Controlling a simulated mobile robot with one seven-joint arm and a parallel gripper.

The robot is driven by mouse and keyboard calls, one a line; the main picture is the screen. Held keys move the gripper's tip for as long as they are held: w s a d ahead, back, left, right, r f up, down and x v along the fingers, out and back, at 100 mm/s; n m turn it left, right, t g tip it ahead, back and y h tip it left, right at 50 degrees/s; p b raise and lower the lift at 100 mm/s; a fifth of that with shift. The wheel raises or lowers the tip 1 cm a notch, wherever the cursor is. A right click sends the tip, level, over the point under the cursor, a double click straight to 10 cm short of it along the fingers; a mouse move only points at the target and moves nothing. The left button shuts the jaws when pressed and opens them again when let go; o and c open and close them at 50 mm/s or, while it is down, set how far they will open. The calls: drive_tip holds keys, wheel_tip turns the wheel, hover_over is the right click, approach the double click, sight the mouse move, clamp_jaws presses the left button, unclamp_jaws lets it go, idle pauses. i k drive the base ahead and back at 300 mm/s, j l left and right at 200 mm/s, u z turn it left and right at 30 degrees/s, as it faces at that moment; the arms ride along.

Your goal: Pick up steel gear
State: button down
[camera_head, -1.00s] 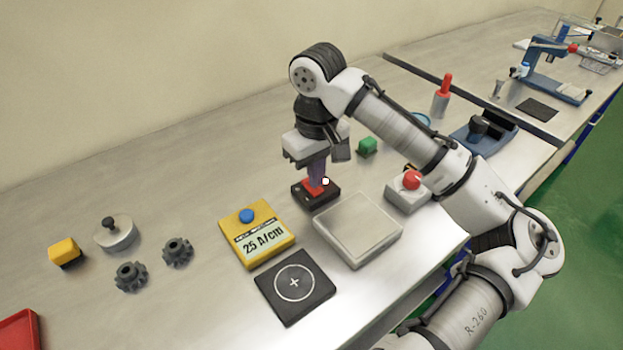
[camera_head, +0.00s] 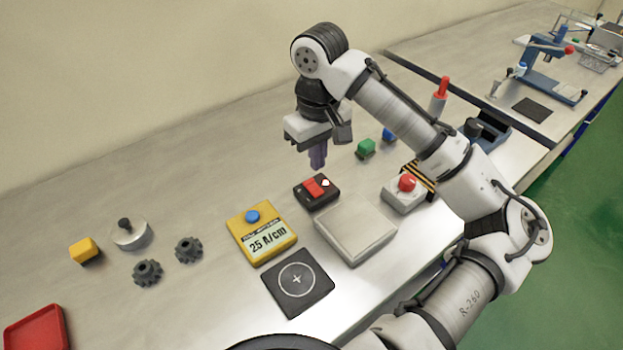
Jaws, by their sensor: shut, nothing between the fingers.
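Two dark grey toothed gears lie on the steel bench at the left: one gear (camera_head: 147,272) is nearer and a little left, the other gear (camera_head: 188,250) is just behind it to the right. I cannot tell from colour alone which one the task calls the steel gear. My gripper (camera_head: 317,160) is shut and empty. It points down above the black box with a red rocker switch (camera_head: 317,189), clear of it and well to the right of both gears.
Near the gears are a yellow block (camera_head: 85,251), a silver knobbed weight (camera_head: 131,234) and a red tray (camera_head: 36,329). Bench around the gears is mostly clear.

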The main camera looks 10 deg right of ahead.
sight(147, 274)
drive_tip(key=k, duration=1)
